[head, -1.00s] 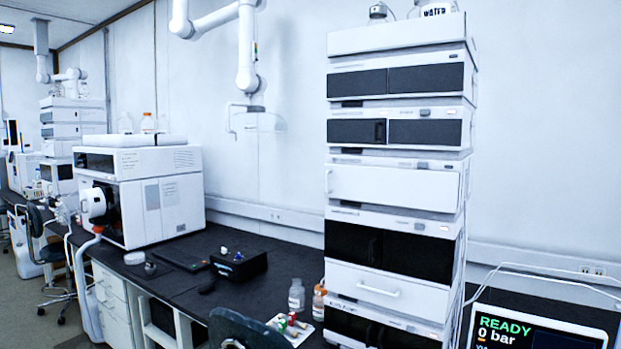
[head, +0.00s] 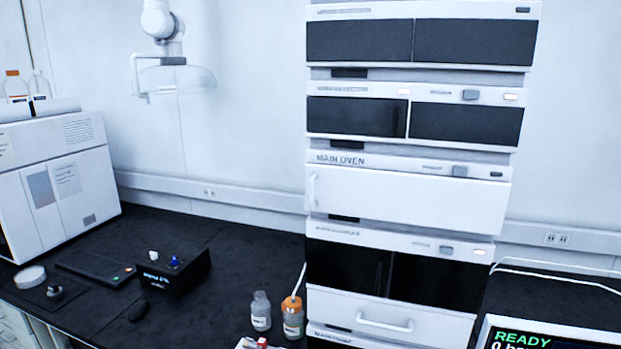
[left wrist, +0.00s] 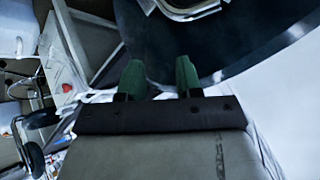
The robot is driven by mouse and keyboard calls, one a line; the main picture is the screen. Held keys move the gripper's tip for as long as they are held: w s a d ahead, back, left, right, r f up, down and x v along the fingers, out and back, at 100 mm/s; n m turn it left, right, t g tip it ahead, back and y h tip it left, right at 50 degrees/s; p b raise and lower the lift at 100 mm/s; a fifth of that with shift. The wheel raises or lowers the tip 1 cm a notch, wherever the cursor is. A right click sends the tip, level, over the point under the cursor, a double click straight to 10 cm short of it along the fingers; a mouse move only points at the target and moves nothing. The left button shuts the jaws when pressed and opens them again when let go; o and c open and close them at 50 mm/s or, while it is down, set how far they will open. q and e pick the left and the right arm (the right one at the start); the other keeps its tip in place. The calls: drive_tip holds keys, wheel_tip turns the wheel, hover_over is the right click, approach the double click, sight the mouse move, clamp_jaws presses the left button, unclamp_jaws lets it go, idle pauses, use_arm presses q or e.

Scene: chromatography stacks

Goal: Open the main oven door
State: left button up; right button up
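The main oven (head: 410,162) is a white module in the middle of the tall stack in the head view, with "MAIN OVEN" printed on its top strip. Its plain white door (head: 415,203) is shut, with a vertical white handle (head: 312,192) at its left edge. My left gripper (left wrist: 160,75) shows in the left wrist view with two green fingertips apart and nothing between them. It is away from the oven, above a dark round-edged surface. Neither gripper shows in the head view, and my right gripper is in no view.
Dark-fronted modules sit above and below the oven. A white drawer with a handle (head: 384,322) is lower down. Two bottles (head: 261,311) stand on the black bench left of the stack. A black control box (head: 176,270) lies farther left. A screen (head: 545,335) stands at the lower right.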

use_arm(q)
drive_tip(key=w+d+r+m, duration=0.1)
drive_tip(key=w+r, duration=0.1)
drive_tip(key=w+d+r+m+t, duration=0.1)
drive_tip(key=r+m, duration=0.1)
drive_tip(key=r, duration=0.1)
drive_tip(key=w+d+r+m+t+h, duration=0.1)
drive_tip(key=w+r+m, duration=0.1)
drive_tip(key=shift+w+r, duration=0.3)
drive_tip(key=w+d+r+m+t+h, duration=0.2)
drive_tip(key=w+d+r+m+t, duration=0.15)
drive_tip(key=w+r+m, duration=0.5)
drive_tip(key=m+t+h+p, duration=0.2)
drive_tip(key=m+t+h, duration=0.15)
drive_tip(key=m, duration=1.35)
approach(310, 191)
drive_tip(key=r+g, duration=0.1)
drive_tip(key=p+x, duration=0.3)
drive_tip(key=x, duration=0.6)
drive_tip(key=shift+r, duration=0.1)
drive_tip(key=shift+w+d, duration=0.25)
drive_tip(key=shift+w, duration=0.45)
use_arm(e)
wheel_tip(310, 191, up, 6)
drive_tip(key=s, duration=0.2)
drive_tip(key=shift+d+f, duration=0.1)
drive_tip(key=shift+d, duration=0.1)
use_arm(q)
clamp_jaws()
